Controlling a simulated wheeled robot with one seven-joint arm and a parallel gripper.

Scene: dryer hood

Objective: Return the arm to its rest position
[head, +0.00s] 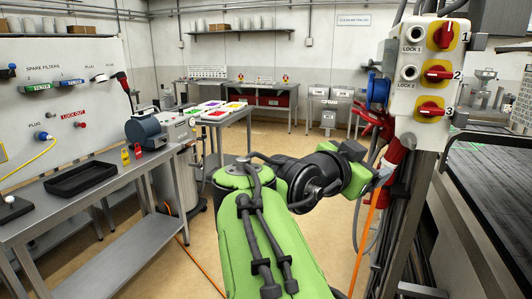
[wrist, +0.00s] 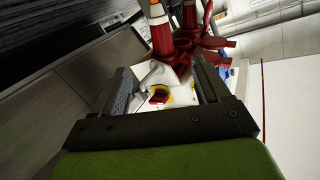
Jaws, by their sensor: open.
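My green and black arm (head: 265,235) reaches up from the bottom of the head view and bends right toward the post with the switch panel (head: 430,70). My gripper (wrist: 163,78) is open in the wrist view, its two dark fingers apart with nothing held between them. Beyond the fingers, the wrist view shows a red knob on yellow (wrist: 160,95) on a white panel, and red plugs (wrist: 163,40) above it. In the head view the fingers are hard to make out near the red plugs (head: 375,120).
A grey bench (head: 130,255) with a black tray (head: 80,178) stands at left. A dark flat surface (head: 490,190) lies at right. An orange cable (head: 362,245) hangs below the panel. Open floor (head: 325,240) lies behind my arm, with tables (head: 265,97) at the back.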

